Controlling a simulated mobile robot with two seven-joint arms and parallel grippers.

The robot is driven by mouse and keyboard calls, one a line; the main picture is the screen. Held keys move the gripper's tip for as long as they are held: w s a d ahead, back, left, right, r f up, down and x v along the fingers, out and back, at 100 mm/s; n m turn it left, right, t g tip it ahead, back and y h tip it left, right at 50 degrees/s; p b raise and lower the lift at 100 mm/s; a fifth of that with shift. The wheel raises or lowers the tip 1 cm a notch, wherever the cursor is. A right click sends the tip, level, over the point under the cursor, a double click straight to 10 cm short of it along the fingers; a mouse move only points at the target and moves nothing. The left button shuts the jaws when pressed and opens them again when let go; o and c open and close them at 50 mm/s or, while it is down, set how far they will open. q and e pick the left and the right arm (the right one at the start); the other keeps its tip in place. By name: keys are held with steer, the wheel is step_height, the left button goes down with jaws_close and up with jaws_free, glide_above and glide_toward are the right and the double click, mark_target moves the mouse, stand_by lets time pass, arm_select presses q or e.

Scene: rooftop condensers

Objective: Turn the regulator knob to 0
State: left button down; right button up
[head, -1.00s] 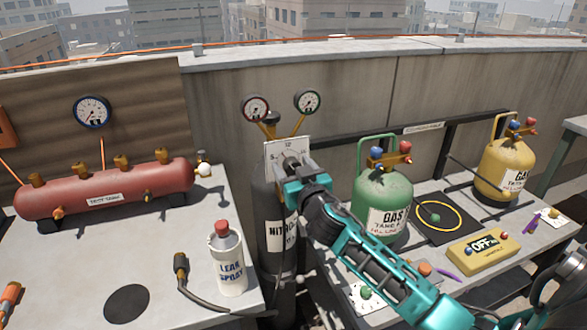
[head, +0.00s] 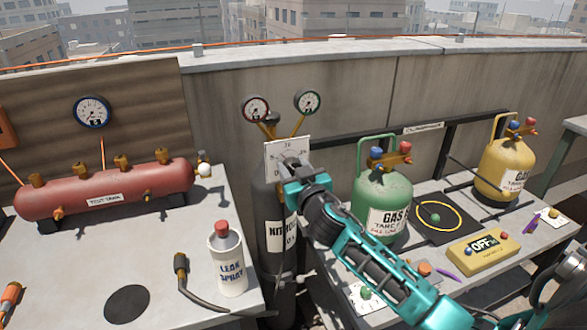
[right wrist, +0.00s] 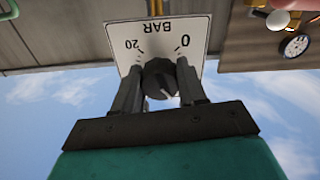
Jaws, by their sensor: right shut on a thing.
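The regulator knob (right wrist: 160,76) is dark and round, in front of a white dial plate (right wrist: 115,35) marked 0, 20 and BAR, upside down in the right wrist view. Its white pointer line points down and slightly right there, away from the 0. My right gripper (right wrist: 160,88) is shut on the knob, one finger on each side. In the head view the plate (head: 275,148) stands above the dark nitrogen cylinder (head: 276,236), and my right gripper (head: 290,168) covers much of the knob. My left gripper is not in view.
Two gauges (head: 256,109) stand above the plate. A red test tank (head: 105,188) and a leak spray can (head: 229,262) are on the left table. A green gas cylinder (head: 382,190) stands close right of my right arm, with a yellow meter (head: 483,251) beyond.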

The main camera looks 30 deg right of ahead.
steer(key=n+p, duration=0.1)
steer(key=n, duration=0.3)
steer(key=shift+n, duration=0.3)
steer(key=n+p, duration=0.1)
steer(key=n, duration=0.4)
steer(key=n+p, duration=0.1)
steer(key=n, duration=0.4)
steer(key=shift+n+p, duration=0.35)
steer(key=shift+n, duration=0.05)
steer(key=shift+n+p, duration=0.45)
steer(key=shift+n, duration=1.65)
steer(key=shift+d, duration=0.1)
steer(key=o, duration=1.1)
steer(key=shift+c, duration=0.2)
steer(key=shift+s, duration=0.15)
steer(key=v, duration=1.2)
steer(key=shift+s+a+b, duration=0.2)
steer(key=shift+s+b, duration=0.1)
steer(key=shift+b, duration=0.15)
